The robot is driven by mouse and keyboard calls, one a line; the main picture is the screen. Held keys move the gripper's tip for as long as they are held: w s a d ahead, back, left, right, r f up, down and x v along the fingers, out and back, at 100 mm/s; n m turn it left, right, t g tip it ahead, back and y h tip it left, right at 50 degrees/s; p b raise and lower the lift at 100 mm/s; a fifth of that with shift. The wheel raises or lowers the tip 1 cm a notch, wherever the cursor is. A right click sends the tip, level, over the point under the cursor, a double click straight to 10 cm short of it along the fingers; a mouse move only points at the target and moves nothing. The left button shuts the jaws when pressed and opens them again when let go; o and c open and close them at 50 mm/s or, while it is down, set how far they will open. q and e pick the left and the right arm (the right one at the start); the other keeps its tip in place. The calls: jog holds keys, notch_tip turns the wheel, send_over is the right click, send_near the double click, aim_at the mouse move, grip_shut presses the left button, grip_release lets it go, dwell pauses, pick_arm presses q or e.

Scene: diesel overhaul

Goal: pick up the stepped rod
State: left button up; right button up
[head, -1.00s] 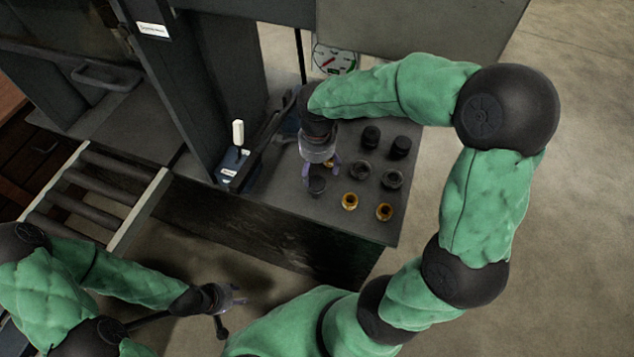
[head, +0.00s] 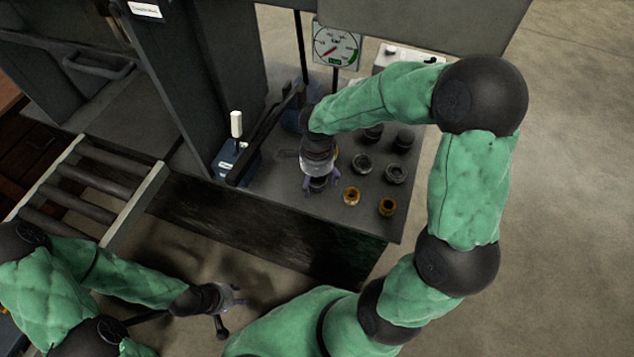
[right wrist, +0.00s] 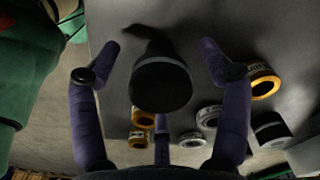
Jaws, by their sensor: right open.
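A dark round piece (right wrist: 160,85) with a wider and a narrower part, seemingly the stepped rod, shows end-on in the right wrist view. My right gripper (right wrist: 160,58) is open, with its fingers spread around this piece; I see a gap on both sides. In the head view my right gripper (head: 320,186) points down over the grey bench top, and the dark piece (head: 318,185) shows only partly between its fingers. My left gripper (head: 236,297) is low at the left, away from the bench; its finger opening is too small to judge.
Gold rings (head: 351,195), grey rings (head: 361,163) and black cylinders (head: 404,139) stand close right of my right gripper. A blue device (head: 228,162) with a white handle is to the left. A gauge (head: 335,45) stands behind. A roller conveyor (head: 95,180) is at far left.

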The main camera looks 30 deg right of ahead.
jog(key=c, duration=1.3)
jog(key=shift+o, duration=0.2)
jog(key=shift+r, duration=0.1)
